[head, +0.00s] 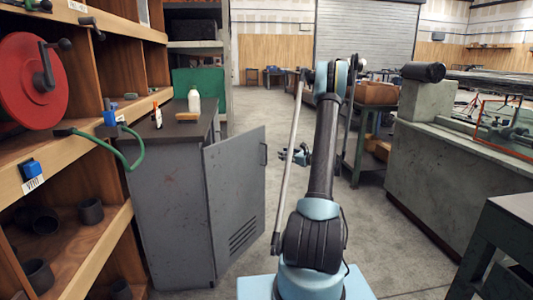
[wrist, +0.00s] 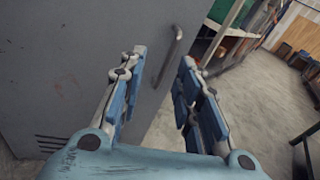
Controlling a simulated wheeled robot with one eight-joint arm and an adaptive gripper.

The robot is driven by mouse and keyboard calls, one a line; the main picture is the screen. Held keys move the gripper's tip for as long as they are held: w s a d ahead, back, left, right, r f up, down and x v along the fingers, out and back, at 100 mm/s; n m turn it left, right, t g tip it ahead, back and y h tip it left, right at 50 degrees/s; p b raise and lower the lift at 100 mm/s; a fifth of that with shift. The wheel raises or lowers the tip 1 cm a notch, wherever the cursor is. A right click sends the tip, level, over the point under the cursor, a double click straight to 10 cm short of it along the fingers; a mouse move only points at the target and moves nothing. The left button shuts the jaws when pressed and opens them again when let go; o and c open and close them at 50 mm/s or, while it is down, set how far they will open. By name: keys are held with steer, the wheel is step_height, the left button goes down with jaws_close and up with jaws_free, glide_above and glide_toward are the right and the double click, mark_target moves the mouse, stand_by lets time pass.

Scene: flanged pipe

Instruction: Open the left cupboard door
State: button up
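The grey cupboard (head: 168,195) stands left of centre in the head view. Its grey door (head: 232,190) stands swung out to the right, at an angle to the cupboard body. The door has a bar handle (head: 264,154) near its free upper edge and vent slots low down. In the wrist view the door (wrist: 75,75) fills the left side, and the handle (wrist: 170,58) shows in the gap between the fingertips, seemingly beyond them. My gripper (wrist: 163,60) is open and empty. In the head view my gripper (head: 295,155) is right of the handle, partly hidden by my arm.
A white bottle (head: 194,100) stands on the cupboard top. Wooden shelving (head: 85,230) with a red wheel (head: 33,82) and a green hose (head: 125,157) is close on the left. A grey bench (head: 445,180) stands on the right. Floor (head: 275,115) is free behind the door.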

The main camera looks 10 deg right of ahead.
steer(key=w+a+f+m, duration=0.1)
steer(key=w+a, duration=0.3)
steer(key=w, duration=0.3)
steer(key=w+a+f+t, duration=0.1)
steer(key=w+a, duration=0.3)
steer(key=w, duration=0.3)
steer(key=shift+w+a+f+m, duration=0.15)
steer(key=shift+w+a+m, duration=0.15)
steer(key=shift+m, duration=0.1)
jaws_close()
steer(key=shift+d, duration=0.1)
